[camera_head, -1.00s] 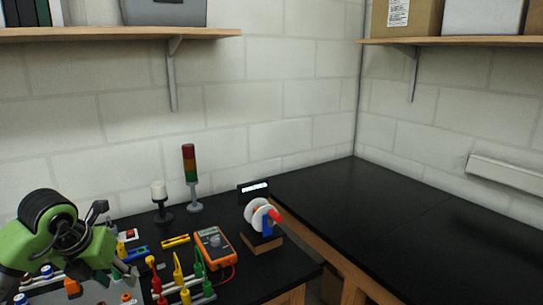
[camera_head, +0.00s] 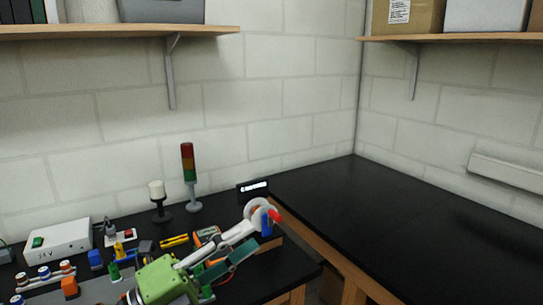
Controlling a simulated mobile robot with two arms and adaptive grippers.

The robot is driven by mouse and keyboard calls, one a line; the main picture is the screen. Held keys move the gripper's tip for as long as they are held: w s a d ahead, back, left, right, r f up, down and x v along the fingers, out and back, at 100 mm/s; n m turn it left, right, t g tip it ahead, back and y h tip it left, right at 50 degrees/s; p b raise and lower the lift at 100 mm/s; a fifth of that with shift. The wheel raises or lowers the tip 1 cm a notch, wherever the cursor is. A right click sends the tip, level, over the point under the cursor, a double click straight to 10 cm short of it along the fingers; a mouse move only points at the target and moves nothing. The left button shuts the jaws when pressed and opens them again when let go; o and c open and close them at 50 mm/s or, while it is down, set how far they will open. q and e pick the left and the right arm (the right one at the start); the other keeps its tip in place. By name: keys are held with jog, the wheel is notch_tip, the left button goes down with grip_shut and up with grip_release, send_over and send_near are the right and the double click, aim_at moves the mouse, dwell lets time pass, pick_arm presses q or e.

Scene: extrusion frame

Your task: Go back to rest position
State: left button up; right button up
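My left gripper (camera_head: 254,236) reaches in from the bottom of the head view, its green body (camera_head: 165,281) low over the bench. Its two long fingers point up and right toward the white spool (camera_head: 260,207) with blue and red parts. The fingers look spread, with a gap between them and nothing visible held. I cannot tell whether the fingertips touch the spool stand. The gripper hides most of the orange multimeter (camera_head: 207,232) and some coloured leads. My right gripper is not in view.
The black bench (camera_head: 400,225) is clear on the right. A red-green signal tower (camera_head: 188,170), a candle-like lamp (camera_head: 158,200) and a small display (camera_head: 253,191) stand behind. A white box (camera_head: 54,244) and coloured connectors crowd the left. Shelves hang above.

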pick_arm(q)
jog(key=w+a+f+n+t+y, duration=0.2)
jog(key=a+n+t+y, duration=0.4)
jog(key=n, duration=0.4)
jog(key=w+a+f+n+t+y, duration=0.15)
jog(key=a+n+t+y, duration=0.25)
jog(key=a+n+y, duration=0.5)
jog(key=s+a+f+n+g+y, duration=0.25)
jog(key=f+n, duration=0.25)
jog(key=f, duration=0.3)
jog(key=s+a+f+n+g+y, duration=0.2)
jog(key=a+f+n+g+y, duration=0.15)
jog(key=f, duration=0.55)
jog(key=s+d+f+n+g+h, duration=0.1)
jog(key=s+d+f+g+h, duration=0.15)
jog(key=s+f+g, duration=0.6)
jog(key=s+d+f+n+g+h, duration=0.1)
jog(key=s+d+f+n+g, duration=0.2)
jog(key=s+f, duration=0.95)
jog(key=s+f+m+g, duration=0.1)
jog(key=s+f, duration=0.1)
jog(key=f, duration=0.9)
jog(key=s+f+g, duration=0.1)
jog(key=s+f, duration=0.1)
jog(key=f, duration=1)
jog(key=s+a+f, duration=0.2)
jog(key=s+f, duration=1.5)
jog(key=shift+s+a+g+y, duration=0.25)
jog(key=shift+a+g+y, duration=0.1)
jog(key=shift+g, duration=0.1)
